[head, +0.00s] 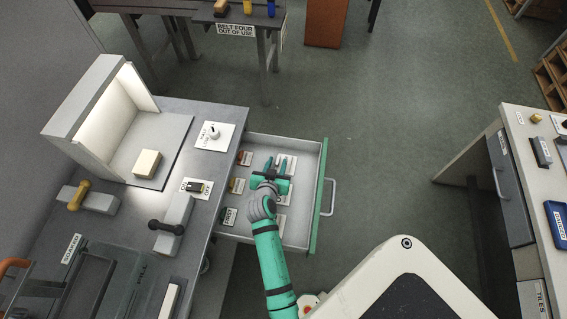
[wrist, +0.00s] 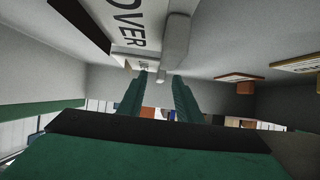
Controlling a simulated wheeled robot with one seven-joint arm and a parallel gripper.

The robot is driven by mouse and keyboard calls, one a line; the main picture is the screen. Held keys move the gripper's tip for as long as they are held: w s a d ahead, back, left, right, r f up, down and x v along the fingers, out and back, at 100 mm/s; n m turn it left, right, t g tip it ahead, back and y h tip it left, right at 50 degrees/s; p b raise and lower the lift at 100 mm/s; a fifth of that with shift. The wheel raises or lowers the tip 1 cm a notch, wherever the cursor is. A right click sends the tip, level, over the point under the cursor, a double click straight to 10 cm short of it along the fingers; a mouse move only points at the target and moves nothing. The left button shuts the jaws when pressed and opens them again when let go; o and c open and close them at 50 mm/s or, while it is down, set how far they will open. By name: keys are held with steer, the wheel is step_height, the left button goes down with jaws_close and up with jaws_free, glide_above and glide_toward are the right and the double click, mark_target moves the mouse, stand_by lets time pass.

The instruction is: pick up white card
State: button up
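Several small white cards lie in the open drawer, and I cannot tell which one is the task's. One white card (head: 291,160) lies at the drawer's far right, beside my gripper's fingertips. My gripper (head: 276,165) is inside the drawer area with its two green fingers apart and nothing visibly held. In the wrist view, a white card (wrist: 128,24) with the letters "OVER" shows at the top, beside a pale rounded block (wrist: 176,40). The fingers of my gripper (wrist: 159,74) point toward these, with a gap between them. Contact cannot be told.
The drawer (head: 325,190) has raised walls around my gripper. The grey bench (head: 150,230) stands left, bearing a lit booth (head: 105,110) and switches. Open floor lies right of the drawer.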

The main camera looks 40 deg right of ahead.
steer(key=shift+w+d+f, duration=0.15)
steer(key=shift+d, duration=0.05)
jaws_close()
